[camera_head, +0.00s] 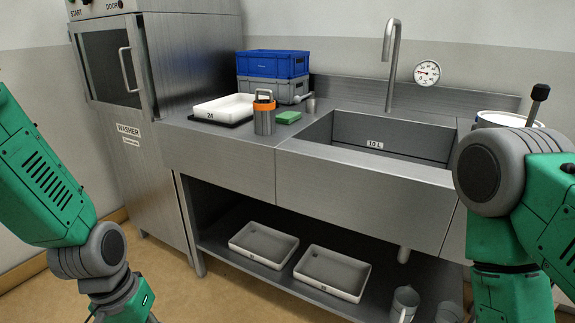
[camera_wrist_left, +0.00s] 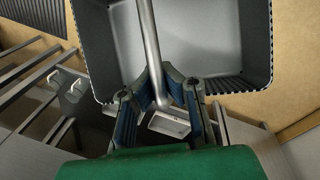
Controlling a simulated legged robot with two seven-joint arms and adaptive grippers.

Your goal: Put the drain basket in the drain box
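In the left wrist view, a grey basket (camera_wrist_left: 225,45) with ribbed dark edges and a metal bar handle (camera_wrist_left: 150,40) fills the top; it looks like the drain basket. My left gripper (camera_wrist_left: 163,80) has its blue-padded fingers closed around the lower part of this bar. In the head view the left wrist is at the bottom left, and its fingers and the basket are out of frame. My right arm is at the right edge; its gripper is out of frame. I cannot tell which container is the drain box; a small pale box (camera_wrist_left: 168,124) shows between the left fingers.
Two pale trays (camera_head: 263,244) (camera_head: 332,272) and grey jugs (camera_head: 404,303) sit on the lower shelf. The counter holds a white tray (camera_head: 225,107), orange-topped canister (camera_head: 264,117), green sponge (camera_head: 288,117), stacked crates (camera_head: 272,64) and sink (camera_head: 375,145). A washer (camera_head: 122,110) stands left.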

